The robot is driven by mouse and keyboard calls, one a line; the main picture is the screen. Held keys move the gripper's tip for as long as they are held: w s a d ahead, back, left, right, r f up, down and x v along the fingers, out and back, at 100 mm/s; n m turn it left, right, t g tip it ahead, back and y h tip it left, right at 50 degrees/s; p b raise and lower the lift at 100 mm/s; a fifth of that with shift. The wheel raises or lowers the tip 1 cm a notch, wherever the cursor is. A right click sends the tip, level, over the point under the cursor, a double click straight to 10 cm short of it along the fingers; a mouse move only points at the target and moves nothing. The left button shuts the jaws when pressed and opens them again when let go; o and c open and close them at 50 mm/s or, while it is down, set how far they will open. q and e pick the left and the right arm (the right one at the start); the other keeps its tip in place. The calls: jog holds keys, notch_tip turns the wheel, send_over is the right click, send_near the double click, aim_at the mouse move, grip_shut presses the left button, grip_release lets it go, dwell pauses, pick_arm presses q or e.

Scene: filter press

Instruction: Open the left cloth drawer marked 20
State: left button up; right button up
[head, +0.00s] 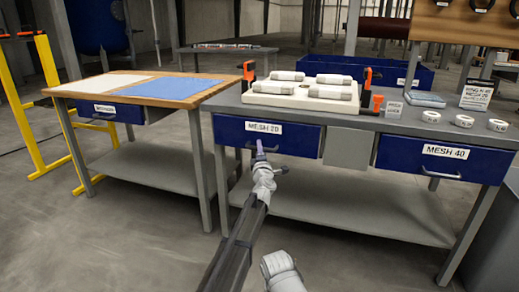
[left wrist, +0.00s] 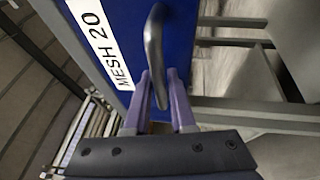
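The blue left drawer labelled MESH 20 (head: 300,141) sits under the grey bench top and looks shut. Its grey bar handle (left wrist: 154,40) shows in the left wrist view, beside the white MESH 20 label (left wrist: 101,42). My left gripper (head: 260,147) is at the drawer front, at the handle. In the left wrist view its two purple fingers (left wrist: 160,74) stand apart, with the handle's lower part between them. A gap shows beside the handle, so the fingers look open around it.
A second blue drawer labelled MESH 40 (head: 444,158) is at the right of the bench (head: 232,102). A white tray with rolls (head: 303,97) and orange-handled clamps stand on top. A wooden-topped table (head: 125,75) stands to the left. Floor shows in front of the bench.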

pick_arm(q)
grip_shut()
dwell(1.2)
